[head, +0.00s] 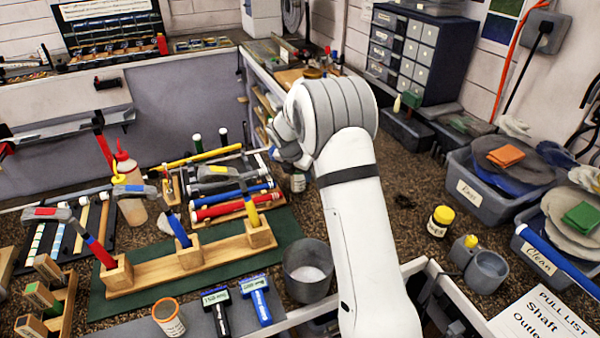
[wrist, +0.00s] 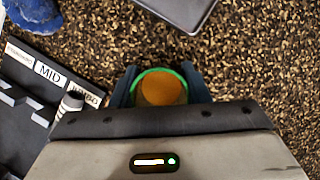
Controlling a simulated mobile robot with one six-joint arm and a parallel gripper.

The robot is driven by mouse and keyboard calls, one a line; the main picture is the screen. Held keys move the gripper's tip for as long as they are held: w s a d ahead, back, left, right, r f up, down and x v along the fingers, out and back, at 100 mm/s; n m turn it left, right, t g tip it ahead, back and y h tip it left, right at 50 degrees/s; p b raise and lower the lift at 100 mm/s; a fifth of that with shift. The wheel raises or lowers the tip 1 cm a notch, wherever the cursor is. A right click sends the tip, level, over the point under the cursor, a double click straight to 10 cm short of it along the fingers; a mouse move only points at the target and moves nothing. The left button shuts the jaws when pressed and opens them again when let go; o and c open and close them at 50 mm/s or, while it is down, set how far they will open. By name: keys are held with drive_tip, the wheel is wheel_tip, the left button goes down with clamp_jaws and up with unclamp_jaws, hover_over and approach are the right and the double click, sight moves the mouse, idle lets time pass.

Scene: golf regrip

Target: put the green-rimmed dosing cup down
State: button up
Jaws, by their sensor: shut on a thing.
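The green-rimmed dosing cup (wrist: 161,72) shows in the wrist view with amber-orange contents inside its round rim. My gripper (wrist: 160,84) is shut on it, with one dark finger on each side. The cup's lower part is hidden, and I cannot tell whether its base touches the speckled worktop (wrist: 245,75) or hangs above it. In the head view my white arm reaches over the bench and hides most of the gripper. I cannot make out the cup there.
In the wrist view a black rack (wrist: 40,95) with size labels lies left, a blue item (wrist: 33,10) upper left, and a grey-edged tray (wrist: 184,22) at the top. Speckled worktop on the right is clear. In the head view a grey pot (head: 308,270) stands before the arm.

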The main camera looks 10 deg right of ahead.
drive_tip(key=o, duration=1)
drive_tip(key=shift+f, duration=0.1)
drive_tip(key=b+v, duration=0.1)
drive_tip(key=v, duration=1.1)
drive_tip(key=s+d+r+m, duration=0.2)
drive_tip(key=s+r+m, duration=0.4)
drive_tip(key=s, duration=0.4)
drive_tip(key=shift+s+d+f+m+y, duration=0.1)
drive_tip(key=shift+s+f+m+y, duration=0.3)
drive_tip(key=shift+s+m, duration=3.7)
drive_tip(key=shift+s+d+f+m+y, duration=0.15)
drive_tip(key=shift+s+m+y, duration=0.45)
drive_tip(key=shift+s+m, duration=3.5)
drive_tip(key=shift+s+d+f+m+y, duration=0.1)
drive_tip(key=shift+s+f+m+y, duration=0.35)
drive_tip(key=shift+s+m, duration=3.6)
drive_tip(key=s+n, duration=0.3)
